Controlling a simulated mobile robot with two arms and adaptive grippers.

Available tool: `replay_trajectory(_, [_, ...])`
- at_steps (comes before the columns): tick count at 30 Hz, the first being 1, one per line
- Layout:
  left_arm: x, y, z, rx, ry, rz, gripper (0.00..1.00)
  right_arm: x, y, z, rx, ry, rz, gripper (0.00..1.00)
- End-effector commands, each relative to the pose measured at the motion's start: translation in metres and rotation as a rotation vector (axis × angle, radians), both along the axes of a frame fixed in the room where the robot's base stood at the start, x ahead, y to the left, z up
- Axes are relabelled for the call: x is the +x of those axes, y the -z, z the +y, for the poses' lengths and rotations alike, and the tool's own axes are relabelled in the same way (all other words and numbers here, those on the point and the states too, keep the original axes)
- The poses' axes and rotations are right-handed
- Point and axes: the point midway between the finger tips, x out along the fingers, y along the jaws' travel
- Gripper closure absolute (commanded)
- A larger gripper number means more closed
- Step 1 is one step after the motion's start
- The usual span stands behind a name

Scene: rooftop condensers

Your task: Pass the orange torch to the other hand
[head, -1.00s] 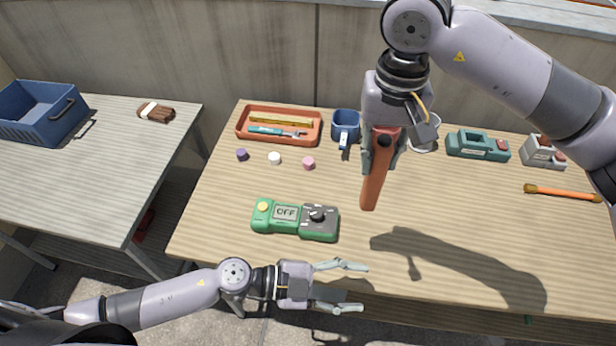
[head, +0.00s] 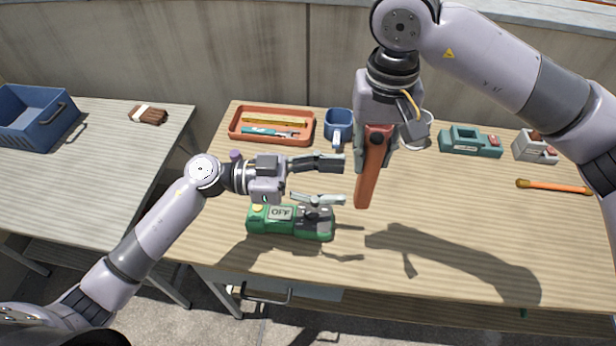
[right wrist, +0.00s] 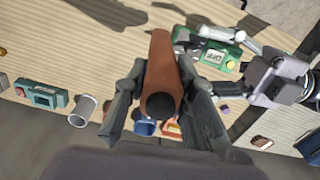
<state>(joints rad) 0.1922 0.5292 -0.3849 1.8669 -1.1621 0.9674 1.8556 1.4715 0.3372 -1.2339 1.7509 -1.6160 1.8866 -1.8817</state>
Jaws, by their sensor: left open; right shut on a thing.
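The orange torch (head: 368,178) hangs upright above the table, its lower end pointing down. My right gripper (head: 374,150) is shut on its upper part; in the right wrist view the torch (right wrist: 163,72) sits between the two fingers of the right gripper (right wrist: 165,105). My left gripper (head: 338,181) is open and empty, just left of the torch. Its fingertips point right at the torch, one above the other in the picture, close to it but apart from its body. The left gripper also shows at the right of the right wrist view.
A green meter (head: 290,222) reading OFF lies below my left gripper. A tray (head: 240,128) with tools, a blue mug (head: 338,123), a teal device (head: 470,142), a grey device (head: 535,148) and an orange-handled tool (head: 553,187) line the table. A blue crate (head: 40,118) stands on the left table.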

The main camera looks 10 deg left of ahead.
Motion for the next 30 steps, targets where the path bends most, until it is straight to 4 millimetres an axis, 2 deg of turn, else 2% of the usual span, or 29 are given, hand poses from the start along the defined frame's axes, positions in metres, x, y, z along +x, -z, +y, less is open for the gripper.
replay_trajectory(1, [0.001, -0.002, -0.011, -0.005, 0.003, -0.002, 0.47, 0.0, -0.001, 0.0, 0.0, 0.0, -0.001, 1.0])
replay_trajectory(6, [0.005, -0.002, -0.041, -0.003, 0.001, -0.002, 0.47, 0.0, -0.001, 0.0, 0.001, 0.0, -0.001, 1.0])
replay_trajectory(12, [0.009, 0.0, -0.063, -0.001, 0.0, 0.0, 0.47, 0.0, -0.001, 0.0, 0.001, 0.0, -0.001, 1.0])
replay_trajectory(24, [0.009, 0.0, -0.069, 0.001, -0.001, -0.001, 0.47, 0.0, -0.001, 0.0, 0.001, 0.0, -0.001, 1.0])
replay_trajectory(30, [0.009, 0.0, -0.069, 0.001, -0.001, -0.001, 0.6, 0.0, -0.001, 0.0, 0.0, 0.0, -0.001, 1.0])
